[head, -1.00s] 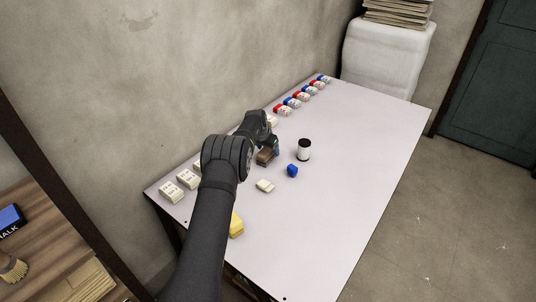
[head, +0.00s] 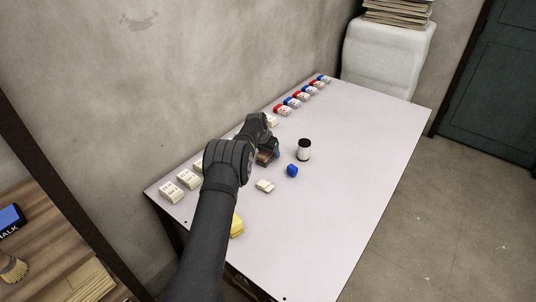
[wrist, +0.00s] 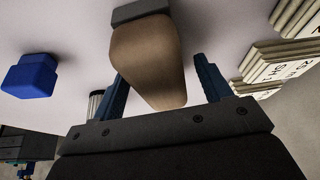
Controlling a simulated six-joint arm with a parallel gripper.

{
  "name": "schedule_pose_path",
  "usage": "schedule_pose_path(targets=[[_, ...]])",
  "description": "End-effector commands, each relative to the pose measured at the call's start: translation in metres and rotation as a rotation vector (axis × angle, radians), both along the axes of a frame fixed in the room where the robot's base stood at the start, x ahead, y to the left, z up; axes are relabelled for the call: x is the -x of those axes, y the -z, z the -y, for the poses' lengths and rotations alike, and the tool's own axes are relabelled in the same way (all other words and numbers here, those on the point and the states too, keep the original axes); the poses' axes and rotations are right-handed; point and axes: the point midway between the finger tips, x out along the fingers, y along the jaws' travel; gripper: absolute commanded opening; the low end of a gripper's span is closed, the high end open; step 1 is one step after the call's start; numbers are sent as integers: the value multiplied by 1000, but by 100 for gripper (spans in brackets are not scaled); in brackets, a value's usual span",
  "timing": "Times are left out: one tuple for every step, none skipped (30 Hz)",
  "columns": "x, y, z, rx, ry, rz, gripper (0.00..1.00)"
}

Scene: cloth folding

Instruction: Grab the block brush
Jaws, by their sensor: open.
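The block brush (head: 265,157) lies on the table under my gripper, partly hidden by it in the head view. In the wrist view the brush (wrist: 147,60) shows a brown rounded wooden body with a dark grey part at its top edge. My gripper (wrist: 158,85) is open, with one blue finger on each side of the brush's body. The fingers look apart from the brush, with a gap on the right side. In the head view my gripper (head: 268,148) is low over the table.
A blue block (head: 292,170), a black-and-white jar (head: 304,149), a pale block (head: 264,186) and a yellow block (head: 237,226) stand nearby. White labelled blocks (head: 171,192) line the wall side, with red and blue ones (head: 302,97) farther back. The table's right side (head: 365,150) is clear.

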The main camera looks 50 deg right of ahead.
Motion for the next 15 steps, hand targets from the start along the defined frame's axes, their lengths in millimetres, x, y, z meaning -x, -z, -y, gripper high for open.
schedule_pose_path(targets=[[0, 0, 0, 0, 0, 0, 71], [0, 0, 0, 0, 0, 0, 71], [0, 0, 0, 0, 0, 0, 71], [0, 0, 0, 0, 0, 0, 71], [0, 0, 0, 0, 0, 0, 71], [0, 0, 0, 0, 0, 0, 65], [0, 0, 0, 0, 0, 0, 59], [0, 0, 0, 0, 0, 0, 53], [0, 0, 0, 0, 0, 0, 45], [0, 0, 0, 0, 0, 0, 40], [0, 0, 0, 0, 0, 0, 34], [0, 0, 0, 0, 0, 0, 26], [0, 0, 0, 0, 0, 0, 20], [0, -1, 0, 1, 0, 0, 20], [0, -1, 0, 1, 0, 0, 20]])
